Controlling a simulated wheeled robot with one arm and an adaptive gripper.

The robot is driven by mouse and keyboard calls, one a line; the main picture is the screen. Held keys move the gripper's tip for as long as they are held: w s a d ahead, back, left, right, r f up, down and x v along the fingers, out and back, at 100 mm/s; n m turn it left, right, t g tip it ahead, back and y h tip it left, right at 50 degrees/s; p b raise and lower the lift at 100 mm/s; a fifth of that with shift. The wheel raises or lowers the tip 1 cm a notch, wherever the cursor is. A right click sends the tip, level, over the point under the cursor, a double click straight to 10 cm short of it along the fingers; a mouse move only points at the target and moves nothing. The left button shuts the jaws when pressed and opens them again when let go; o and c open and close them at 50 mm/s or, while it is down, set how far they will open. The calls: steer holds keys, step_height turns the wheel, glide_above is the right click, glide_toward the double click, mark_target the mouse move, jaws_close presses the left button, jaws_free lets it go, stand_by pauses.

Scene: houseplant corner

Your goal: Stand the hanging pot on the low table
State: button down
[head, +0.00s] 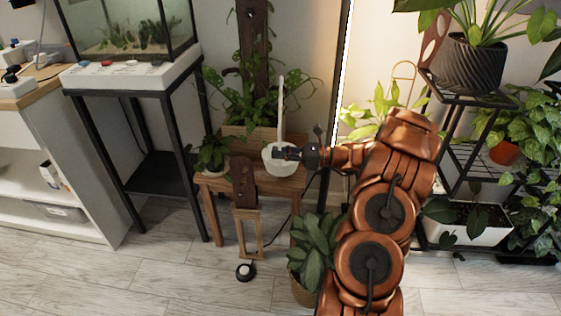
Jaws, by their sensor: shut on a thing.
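The hanging pot (279,168) is white and rounded, with a tall pale upright strip rising from it. It appears upright over the low table (292,187), a small wooden table in the middle of the head view. I cannot tell whether its base touches the tabletop or is just above it. My gripper (288,153) reaches in from the right and is shut on the pot near its rim. The dark fingers cover part of the pot's upper side.
A small potted plant (212,154) stands on the table's left end. A leafy plant in a wooden planter (245,130) is behind. A brown perforated board (243,182) is in front. A floor plant (310,248) stands near my arm. A black plant rack (470,150) is right, an aquarium stand (130,95) left.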

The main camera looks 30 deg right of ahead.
step_height(320, 180, down, 3)
steer(key=shift+r+b, duration=0.2)
steer(key=shift+b, duration=0.2)
steer(key=c, duration=1.3)
jaws_free()
steer(key=shift+f, duration=0.1)
steer(key=shift+o, duration=0.2)
steer(key=p+v, duration=0.3)
steer(key=v, duration=0.9)
